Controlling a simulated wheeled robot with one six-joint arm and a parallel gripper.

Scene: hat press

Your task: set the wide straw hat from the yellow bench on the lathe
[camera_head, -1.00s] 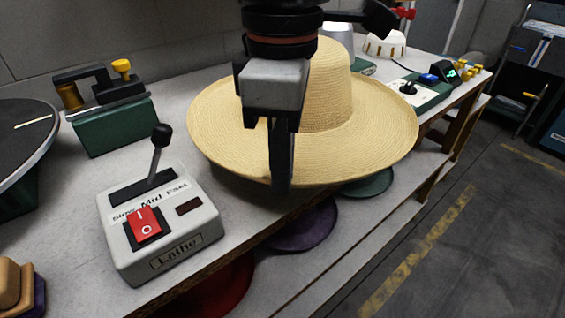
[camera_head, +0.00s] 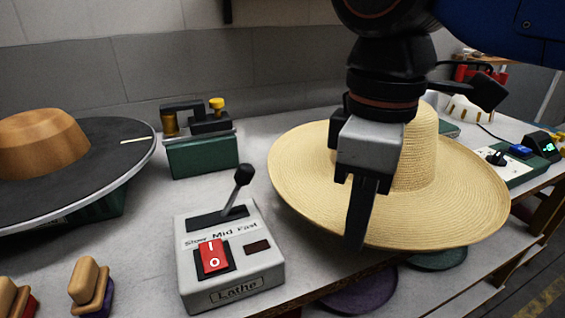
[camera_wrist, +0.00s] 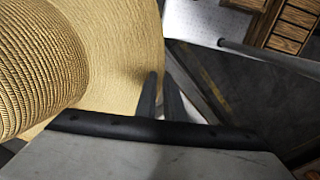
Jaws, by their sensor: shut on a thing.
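The wide straw hat (camera_head: 455,195) is tan, with a round crown and a broad brim. It is over the grey bench in the head view, crown up. My gripper (camera_head: 357,235) is shut on the hat's near brim, with one finger in front of it. In the wrist view the crown and brim (camera_wrist: 125,50) fill the left, and my fingers (camera_wrist: 160,95) are at the brim's edge. The lathe's dark round plate (camera_head: 90,180) is at the left, with a brown wooden hat block (camera_head: 40,140) on it. Whether the hat touches the bench cannot be told.
The Lathe control box (camera_head: 230,258), with a lever and red switch, stands between the plate and the hat. A green tool holder (camera_head: 200,155) is behind it. Wooden-handled pads (camera_head: 90,285) lie at front left. A control panel (camera_head: 520,160) is at right.

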